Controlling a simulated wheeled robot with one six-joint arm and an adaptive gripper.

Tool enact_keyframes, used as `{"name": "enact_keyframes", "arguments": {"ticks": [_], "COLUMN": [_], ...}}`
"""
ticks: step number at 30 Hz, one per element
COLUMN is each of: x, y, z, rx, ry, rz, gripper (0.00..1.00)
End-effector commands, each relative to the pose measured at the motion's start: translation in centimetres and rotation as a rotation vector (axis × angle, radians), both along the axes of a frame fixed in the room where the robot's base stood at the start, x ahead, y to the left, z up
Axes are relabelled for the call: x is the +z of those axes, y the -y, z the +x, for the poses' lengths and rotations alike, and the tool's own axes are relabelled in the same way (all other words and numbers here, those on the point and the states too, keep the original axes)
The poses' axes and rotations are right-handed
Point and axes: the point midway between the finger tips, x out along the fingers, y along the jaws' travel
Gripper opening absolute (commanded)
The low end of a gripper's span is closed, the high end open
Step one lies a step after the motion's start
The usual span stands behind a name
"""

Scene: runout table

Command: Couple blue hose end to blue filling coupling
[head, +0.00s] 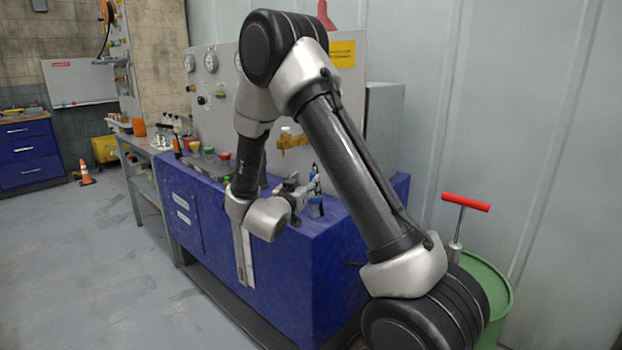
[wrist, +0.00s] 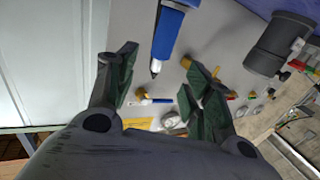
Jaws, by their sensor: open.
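A blue cylinder with a dark narrow tip (wrist: 170,38), which looks like the blue hose end, shows at the top middle of the wrist view. It lies between the lines of my two fingers, and no finger visibly touches it. My gripper (wrist: 165,82) is open, its green-padded fingers wide apart and empty. In the head view my gripper (head: 302,188) is low over the blue bench, beside a small upright blue item (head: 315,180) and a blue cup-like piece (head: 316,208). I cannot tell which part is the blue filling coupling.
The blue bench (head: 310,270) carries several coloured cups (head: 209,155) at its left. A gauge panel (head: 225,105) stands behind, with a yellow fitting (head: 291,138) on its front. A green drum (head: 490,290) with a red-handled pump (head: 465,202) stands at right.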

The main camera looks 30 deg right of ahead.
Motion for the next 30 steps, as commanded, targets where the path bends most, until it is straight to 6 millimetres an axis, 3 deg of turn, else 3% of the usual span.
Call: {"name": "enact_keyframes", "arguments": {"ticks": [3, 8, 30], "x": [0.0, 0.0, 0.0], "y": [-1.5, -2.3, -2.4], "z": [-1.2, -2.1, -2.1], "rx": [0.003, 0.001, 0.000], "ry": [-0.001, -0.001, -0.001], "rz": [-0.001, -0.001, -0.001], "gripper": [0.51, 0.51, 0.51]}}
